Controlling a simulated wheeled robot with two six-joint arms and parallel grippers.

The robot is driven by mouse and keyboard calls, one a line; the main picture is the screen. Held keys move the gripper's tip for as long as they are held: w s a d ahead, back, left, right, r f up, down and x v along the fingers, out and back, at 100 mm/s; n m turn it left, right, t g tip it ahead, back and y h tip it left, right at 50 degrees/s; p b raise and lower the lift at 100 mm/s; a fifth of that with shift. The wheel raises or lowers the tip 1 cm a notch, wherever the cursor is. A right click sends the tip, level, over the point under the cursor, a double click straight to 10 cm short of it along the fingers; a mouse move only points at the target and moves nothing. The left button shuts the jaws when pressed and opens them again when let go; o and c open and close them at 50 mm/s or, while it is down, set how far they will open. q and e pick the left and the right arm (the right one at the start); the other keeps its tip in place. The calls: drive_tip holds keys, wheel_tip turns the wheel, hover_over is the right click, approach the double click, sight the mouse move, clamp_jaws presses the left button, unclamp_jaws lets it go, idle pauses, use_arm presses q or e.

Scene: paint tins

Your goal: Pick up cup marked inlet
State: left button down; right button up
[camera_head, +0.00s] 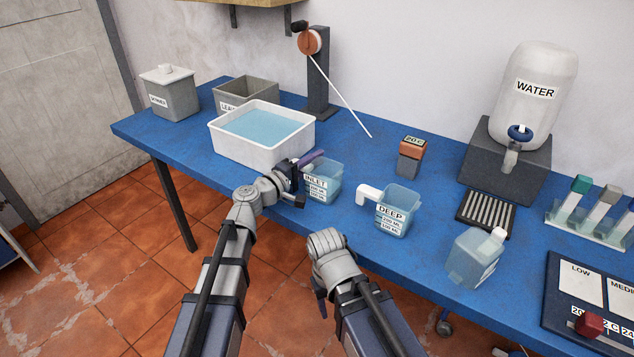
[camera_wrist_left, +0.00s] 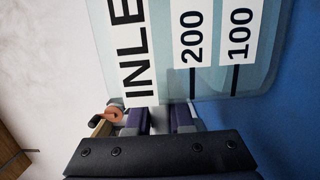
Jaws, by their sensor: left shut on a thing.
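The clear bluish cup marked INLET (camera_head: 328,181) stands on the blue table just right of the white basin. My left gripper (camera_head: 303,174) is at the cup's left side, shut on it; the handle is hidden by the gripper. In the left wrist view the INLET cup (camera_wrist_left: 215,75) fills the upper middle, its label turned sideways, with the fingers (camera_wrist_left: 160,119) against its lower edge. The cup looks upright and at table level; I cannot tell whether it touches the table. My right gripper (camera_head: 321,300) hangs in front of the table, its jaws unclear.
A white basin of water (camera_head: 222,146) stands close behind the INLET cup. The DEEP cup (camera_head: 394,211) and another clear cup (camera_head: 472,259) stand to the right.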

use_arm(q)
drive_tip(key=shift+r, duration=0.1)
idle(0.5)
wheel_tip(320, 180, up, 10)
drive_tip(key=p, duration=1)
drive_tip(key=c, duration=1.4)
unclamp_jaws()
clamp_jaws()
